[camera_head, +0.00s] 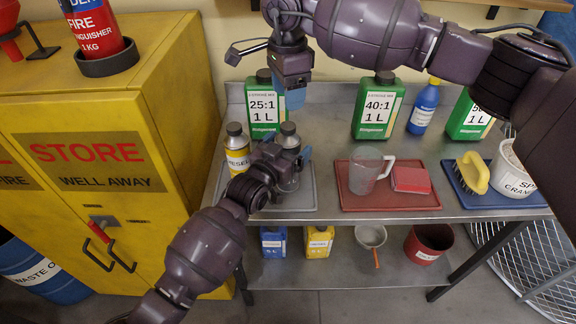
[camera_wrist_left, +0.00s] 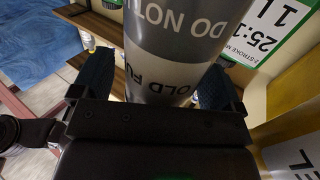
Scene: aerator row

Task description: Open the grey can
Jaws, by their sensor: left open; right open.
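In the left wrist view the grey can (camera_wrist_left: 185,45) shows upside-down lettering and lies between the two dark-blue fingers. My left gripper (camera_head: 283,160) is open around the can; I cannot tell whether either finger touches it. My right gripper (camera_head: 291,99) is open and empty, pointing down above and behind the can's cap.
Behind are green jugs (camera_head: 262,105) (camera_head: 377,108) and a blue bottle (camera_head: 424,108). A yellow cabinet (camera_head: 150,110) stands left.

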